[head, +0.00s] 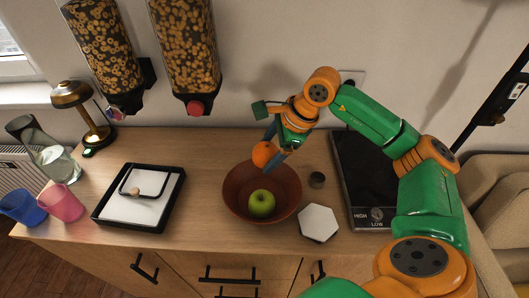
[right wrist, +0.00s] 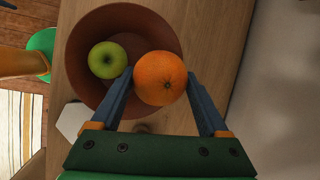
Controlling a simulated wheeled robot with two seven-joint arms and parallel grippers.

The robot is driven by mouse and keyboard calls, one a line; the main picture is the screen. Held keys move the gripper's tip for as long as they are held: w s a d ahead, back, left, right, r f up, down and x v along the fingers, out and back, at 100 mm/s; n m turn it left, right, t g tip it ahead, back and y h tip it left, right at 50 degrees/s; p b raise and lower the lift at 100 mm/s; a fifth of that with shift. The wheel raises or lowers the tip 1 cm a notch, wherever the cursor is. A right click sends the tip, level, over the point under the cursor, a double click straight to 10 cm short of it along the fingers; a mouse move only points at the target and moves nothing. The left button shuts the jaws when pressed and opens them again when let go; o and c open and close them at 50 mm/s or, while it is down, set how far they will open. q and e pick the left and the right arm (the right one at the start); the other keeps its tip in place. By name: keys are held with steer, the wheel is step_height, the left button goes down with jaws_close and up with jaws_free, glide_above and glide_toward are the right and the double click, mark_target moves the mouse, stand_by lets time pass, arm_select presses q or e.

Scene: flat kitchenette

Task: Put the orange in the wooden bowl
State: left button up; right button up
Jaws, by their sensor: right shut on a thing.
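The orange (head: 264,154) is held between the fingers of my right gripper (head: 274,150), over the back part of the wooden bowl (head: 234,205). In the right wrist view the orange (right wrist: 160,78) sits between the two blue fingers (right wrist: 160,92), and the bowl (right wrist: 85,38) lies beneath and behind it. The orange appears to be above the bowl's rim; the exact height is hard to tell. A green apple (head: 261,203) lies inside the bowl, and it also shows in the right wrist view (right wrist: 108,60). My left gripper is not in view.
A black cooktop (head: 362,180) is further right. A framed tray (head: 112,211), cups (head: 60,203), a carafe (head: 55,162) and a lamp (head: 96,133) are left. Cereal dispensers (head: 187,50) hang above.

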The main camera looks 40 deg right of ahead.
mark_target(265, 164)
steer(key=shift+d, duration=0.1)
steer(key=shift+s+a+r, duration=0.15)
steer(key=shift+a, duration=0.15)
steer(key=shift+w+a+p, duration=0.1)
steer(key=shift+w+p, duration=0.25)
steer(key=shift+w, duration=0.05)
steer(key=shift+f+b, duration=2.15)
steer(key=shift+f, duration=0.25)
steer(key=shift+f+b, duration=1.35)
steer(key=shift+f, duration=0.15)
